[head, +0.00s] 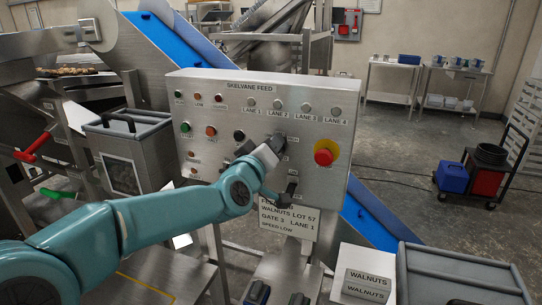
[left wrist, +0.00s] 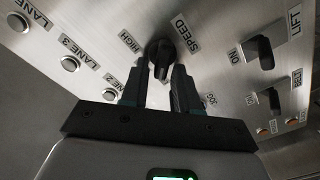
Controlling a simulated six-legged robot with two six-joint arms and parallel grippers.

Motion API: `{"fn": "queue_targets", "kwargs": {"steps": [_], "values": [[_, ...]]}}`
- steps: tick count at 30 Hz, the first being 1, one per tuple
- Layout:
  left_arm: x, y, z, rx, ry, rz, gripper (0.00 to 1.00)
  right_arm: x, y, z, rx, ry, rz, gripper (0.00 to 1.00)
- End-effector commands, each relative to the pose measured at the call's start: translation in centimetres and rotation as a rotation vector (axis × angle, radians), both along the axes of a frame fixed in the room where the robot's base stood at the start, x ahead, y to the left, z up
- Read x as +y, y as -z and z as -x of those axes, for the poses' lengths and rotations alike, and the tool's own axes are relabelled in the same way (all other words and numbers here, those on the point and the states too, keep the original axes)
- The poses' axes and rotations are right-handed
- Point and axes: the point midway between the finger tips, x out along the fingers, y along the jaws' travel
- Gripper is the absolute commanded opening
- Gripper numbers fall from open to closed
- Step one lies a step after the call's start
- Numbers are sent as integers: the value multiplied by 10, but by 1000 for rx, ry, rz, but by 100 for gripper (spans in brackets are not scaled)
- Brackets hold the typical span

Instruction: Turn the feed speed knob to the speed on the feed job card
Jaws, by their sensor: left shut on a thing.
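The feed control panel (head: 215,95) is a grey upright box. The black speed knob (left wrist: 160,52) is in the left wrist view, beside the labels SPEED (left wrist: 181,33) and HIGH (left wrist: 129,42). My left gripper (left wrist: 160,80) is shut on the knob, one dark finger on each side. In the head view my left gripper (head: 278,146) is at the panel's middle and hides most of the knob; its exact pointer position is unclear. The job card (head: 288,216) hangs below the panel and reads walnuts lot 57, gate 3, lane 1, speed low. My right gripper is not in view.
A red emergency button (head: 325,153) on yellow is right of the gripper. Lane buttons (head: 308,108) are above. Black switches (left wrist: 262,52) for lift and belt are near the knob. A grey bin (head: 455,275) and walnut labels (head: 368,284) are at lower right.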

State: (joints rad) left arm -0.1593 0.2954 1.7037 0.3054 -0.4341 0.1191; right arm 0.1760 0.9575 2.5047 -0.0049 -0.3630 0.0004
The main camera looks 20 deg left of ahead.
Motion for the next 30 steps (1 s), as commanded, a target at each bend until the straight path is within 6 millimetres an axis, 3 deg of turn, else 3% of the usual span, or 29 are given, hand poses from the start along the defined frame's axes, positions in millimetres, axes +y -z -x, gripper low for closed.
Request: {"fn": "queue_targets", "kwargs": {"steps": [19,20,22,30], "values": [[1,0,0,1,-1,56,0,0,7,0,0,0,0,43],[1,0,0,1,-1,56,18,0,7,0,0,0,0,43],[1,0,0,1,-1,56,40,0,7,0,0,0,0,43],[1,0,0,1,-1,55,40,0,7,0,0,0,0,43]]}}
